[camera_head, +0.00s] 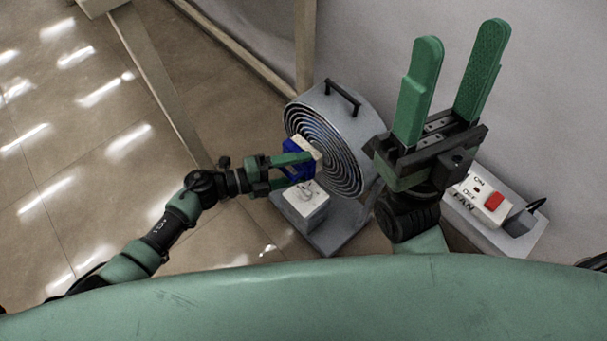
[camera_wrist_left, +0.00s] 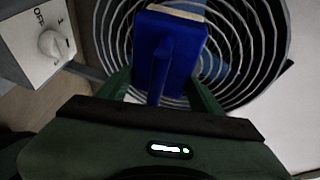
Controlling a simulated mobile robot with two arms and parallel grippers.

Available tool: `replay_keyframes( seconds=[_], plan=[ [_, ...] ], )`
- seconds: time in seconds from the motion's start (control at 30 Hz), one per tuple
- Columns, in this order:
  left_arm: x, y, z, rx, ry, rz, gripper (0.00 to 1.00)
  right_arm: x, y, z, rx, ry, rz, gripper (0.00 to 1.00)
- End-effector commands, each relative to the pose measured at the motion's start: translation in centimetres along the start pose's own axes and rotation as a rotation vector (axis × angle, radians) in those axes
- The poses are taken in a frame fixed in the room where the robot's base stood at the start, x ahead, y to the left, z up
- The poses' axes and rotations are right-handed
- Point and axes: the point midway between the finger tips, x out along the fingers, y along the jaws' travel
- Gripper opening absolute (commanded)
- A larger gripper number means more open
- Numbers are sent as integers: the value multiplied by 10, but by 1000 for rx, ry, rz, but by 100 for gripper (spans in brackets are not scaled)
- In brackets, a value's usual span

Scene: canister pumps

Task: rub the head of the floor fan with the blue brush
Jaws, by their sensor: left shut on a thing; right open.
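The floor fan (camera_head: 358,113) stands on the floor in the middle of the head view, its round grille head facing left. My left gripper (camera_head: 302,168) is shut on the blue brush (camera_head: 293,172) in front of the grille. In the left wrist view the blue brush (camera_wrist_left: 166,50) is between the green fingers, its pale end over the fan's grille (camera_wrist_left: 247,40). I cannot tell whether the brush touches the grille. My right gripper (camera_head: 452,85) is open and empty, raised to the right of the fan with its fingers pointing up.
A control box with a dial (camera_head: 306,200) sits on the fan's base, below the brush; its dial also shows in the left wrist view (camera_wrist_left: 54,44). A white box with a red FAN switch (camera_head: 494,202) is at right. Wooden posts (camera_head: 305,45) stand behind.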

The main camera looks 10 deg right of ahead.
Motion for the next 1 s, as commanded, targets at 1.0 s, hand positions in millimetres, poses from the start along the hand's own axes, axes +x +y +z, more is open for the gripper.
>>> replay_keyframes(
  seconds=[1.0],
  plan=[
    [-53, 9, -15, -2, 1, 0, 33, 14, 0, -3, -2, 0, 0, 54]
  ],
)
